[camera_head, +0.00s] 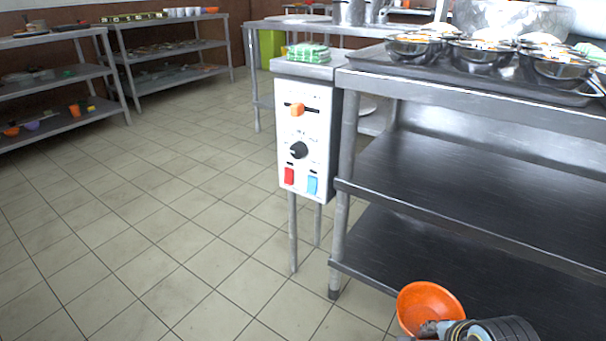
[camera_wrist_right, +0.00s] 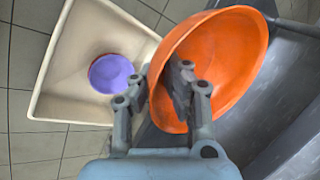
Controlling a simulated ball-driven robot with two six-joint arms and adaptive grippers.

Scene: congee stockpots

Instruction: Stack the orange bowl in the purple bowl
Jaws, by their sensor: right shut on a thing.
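My right gripper (camera_wrist_right: 160,82) is shut on the rim of an orange bowl (camera_wrist_right: 228,60) in the right wrist view. The bowl is tilted, its open side facing right in that view, with one finger inside it and one outside. The orange bowl also shows at the bottom of the head view (camera_head: 432,301), in front of the steel shelves, with my right gripper (camera_head: 430,328) at its lower edge. A purple bowl (camera_wrist_right: 112,73) sits inside a cream square tub, apart from the orange bowl, in the right wrist view. My left gripper is not in view.
The cream tub (camera_wrist_right: 50,95) has high sloping walls and stands on the tiled floor. A steel shelf unit (camera_head: 440,175) with metal bowls on top is at right. A control box (camera_head: 305,140) is beside it. Tiled floor (camera_head: 170,210) is clear at left.

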